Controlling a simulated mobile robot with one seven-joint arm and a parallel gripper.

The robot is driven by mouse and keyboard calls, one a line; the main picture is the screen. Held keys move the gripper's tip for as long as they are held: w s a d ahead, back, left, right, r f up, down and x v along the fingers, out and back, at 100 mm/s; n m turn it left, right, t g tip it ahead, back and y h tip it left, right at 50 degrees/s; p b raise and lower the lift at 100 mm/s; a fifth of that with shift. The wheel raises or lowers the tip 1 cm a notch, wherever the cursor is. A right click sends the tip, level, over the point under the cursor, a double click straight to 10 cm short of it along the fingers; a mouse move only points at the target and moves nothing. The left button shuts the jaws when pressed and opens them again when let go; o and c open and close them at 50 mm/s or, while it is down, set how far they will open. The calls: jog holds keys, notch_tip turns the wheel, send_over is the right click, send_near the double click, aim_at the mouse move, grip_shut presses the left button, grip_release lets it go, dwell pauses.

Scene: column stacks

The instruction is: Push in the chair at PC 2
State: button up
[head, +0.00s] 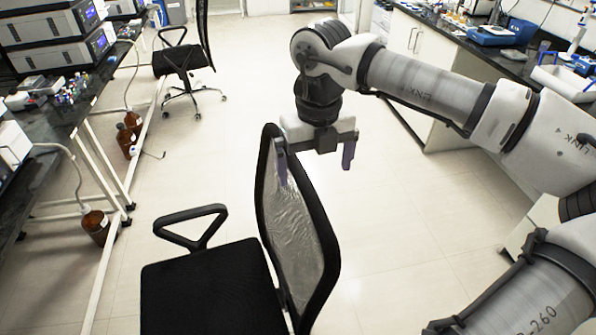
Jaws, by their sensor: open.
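A black office chair (205,290) with a mesh back (290,238) stands in the lower middle of the head view. Its seat is on the left and its backrest on the right, so it faces the bench on the left. My gripper (315,165) is open at the top of the backrest. One purple finger overlaps the upper mesh and the other hangs to the right of the back. I cannot tell whether either finger touches it. The chair's base is out of view. No PC 2 label is readable.
A dark-topped bench (62,118) with stacked instruments (55,48) runs along the left. Brown bottles (97,226) stand on the floor below it. A second black chair (182,62) is farther back. A bench (470,55) lines the right. The tiled floor between is clear.

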aim_at(313, 199)
notch_tip(313, 199, down, 12)
jog(key=b, duration=0.8)
jog(key=shift+b, duration=0.4)
jog(key=shift+r, duration=0.1)
jog(key=shift+a+r, duration=0.1)
jog(key=c, duration=1.7)
grip_shut()
